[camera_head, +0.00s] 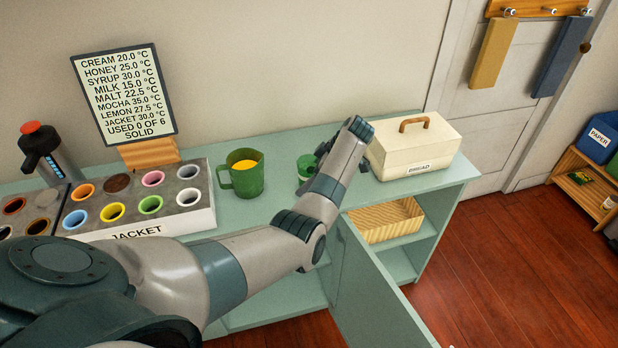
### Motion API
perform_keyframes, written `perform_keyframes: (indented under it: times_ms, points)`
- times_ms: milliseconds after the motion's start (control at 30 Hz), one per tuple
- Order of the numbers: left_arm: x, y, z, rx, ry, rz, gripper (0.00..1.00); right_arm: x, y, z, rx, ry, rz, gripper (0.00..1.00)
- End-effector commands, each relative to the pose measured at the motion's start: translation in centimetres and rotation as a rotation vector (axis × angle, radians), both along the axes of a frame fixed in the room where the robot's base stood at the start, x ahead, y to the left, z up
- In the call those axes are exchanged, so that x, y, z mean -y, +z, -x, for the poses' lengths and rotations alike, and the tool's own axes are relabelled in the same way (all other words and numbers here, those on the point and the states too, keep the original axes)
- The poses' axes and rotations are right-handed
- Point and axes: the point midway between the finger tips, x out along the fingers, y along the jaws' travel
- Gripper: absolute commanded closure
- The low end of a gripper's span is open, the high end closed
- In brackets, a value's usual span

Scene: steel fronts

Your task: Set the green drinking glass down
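A green drinking glass (305,166) shows just left of my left wrist, over the pale green counter (270,206). My arm covers part of it, and I cannot tell whether it touches the counter. My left gripper (320,153) is at the right side of the glass. The wrist hides most of the fingers, so their grip on the glass is unclear. My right gripper is not in view.
A green jug (243,172) with yellow contents stands left of the glass. A cream bread box (415,147) stands to the right. A cup rack (145,224) and a sign (123,95) are at left. A cabinet door (375,290) hangs open below the counter.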

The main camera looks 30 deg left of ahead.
Motion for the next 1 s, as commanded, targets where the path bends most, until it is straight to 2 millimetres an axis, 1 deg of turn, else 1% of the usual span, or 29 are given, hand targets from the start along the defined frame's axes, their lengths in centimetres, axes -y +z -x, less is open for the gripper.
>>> perform_keyframes:
  times_ms: [167, 300, 367, 467, 567, 900, 1000]
  points:
    - [0.0, 0.0, 0.0, 0.0, 0.0, 0.0, 0.28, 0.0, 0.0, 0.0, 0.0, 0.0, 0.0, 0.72]
    - [0.0, 0.5, 0.0, 0.0, 0.0, 0.0, 0.28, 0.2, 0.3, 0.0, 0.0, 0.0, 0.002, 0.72]
    - [0.3, 0.6, -0.1, 0.001, 0.0, 0.0, 0.28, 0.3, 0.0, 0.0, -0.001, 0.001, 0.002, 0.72]
    - [0.8, 1.3, -0.3, 0.002, -0.001, 0.001, 0.28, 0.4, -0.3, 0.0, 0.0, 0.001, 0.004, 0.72]
    - [1.5, 2.5, -0.5, 0.003, -0.001, -0.001, 0.28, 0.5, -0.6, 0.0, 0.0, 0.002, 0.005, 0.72]
    - [4.6, 7.4, -1.3, 0.003, -0.001, 0.0, 0.28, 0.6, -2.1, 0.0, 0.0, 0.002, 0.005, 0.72]
    - [5.4, 8.8, -1.5, 0.003, 0.0, 0.001, 0.28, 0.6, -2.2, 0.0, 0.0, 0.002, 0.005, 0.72]
